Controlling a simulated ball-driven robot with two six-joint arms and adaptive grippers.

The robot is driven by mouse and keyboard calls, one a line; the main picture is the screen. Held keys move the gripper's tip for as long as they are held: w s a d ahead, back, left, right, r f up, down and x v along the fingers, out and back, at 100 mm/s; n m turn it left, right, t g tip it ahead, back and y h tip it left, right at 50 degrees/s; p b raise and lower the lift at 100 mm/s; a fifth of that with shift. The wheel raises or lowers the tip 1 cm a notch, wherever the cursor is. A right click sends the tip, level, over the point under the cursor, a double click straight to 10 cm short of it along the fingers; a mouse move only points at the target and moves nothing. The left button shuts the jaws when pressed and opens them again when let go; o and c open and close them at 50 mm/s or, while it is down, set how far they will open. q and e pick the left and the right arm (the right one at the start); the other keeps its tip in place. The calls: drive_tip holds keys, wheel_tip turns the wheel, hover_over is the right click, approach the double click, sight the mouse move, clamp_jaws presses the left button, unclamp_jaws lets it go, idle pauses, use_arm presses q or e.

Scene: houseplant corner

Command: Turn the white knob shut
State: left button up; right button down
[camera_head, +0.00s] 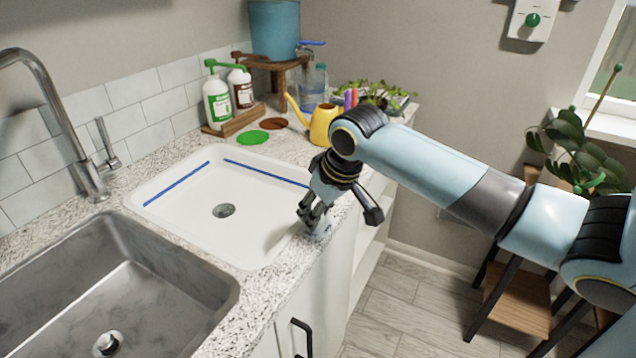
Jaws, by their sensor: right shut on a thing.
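My right gripper (319,224) reaches in from the right and points down at the right rim of the white basin (165,212), beside the counter's front edge. My left gripper is not in view.
A steel sink (150,268) with a tap (82,160) lies at the left. A yellow watering can (322,125), two bottles (216,103) and a blue bucket (274,30) stand behind. A green dial (533,20) is on the wall.

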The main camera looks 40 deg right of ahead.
drive_tip(key=m+h+p, duration=0.1)
drive_tip(key=m+p, duration=0.2)
drive_tip(key=p, duration=0.1)
drive_tip(key=shift+a+r+p, duration=0.1)
drive_tip(key=shift+r+p, duration=0.1)
drive_tip(key=shift+p, duration=0.15)
drive_tip(key=shift+f+m+g+h+p, duration=0.15)
drive_tip(key=shift+m+h+p, duration=0.15)
drive_tip(key=shift+m+p, duration=0.45)
drive_tip(key=shift+f+m+g+h+p, duration=0.15)
drive_tip(key=shift+m+h+p, duration=0.15)
drive_tip(key=shift+m+p, duration=0.4)
drive_tip(key=c, duration=1)
unclamp_jaws()
drive_tip(key=shift+r, duration=0.1)
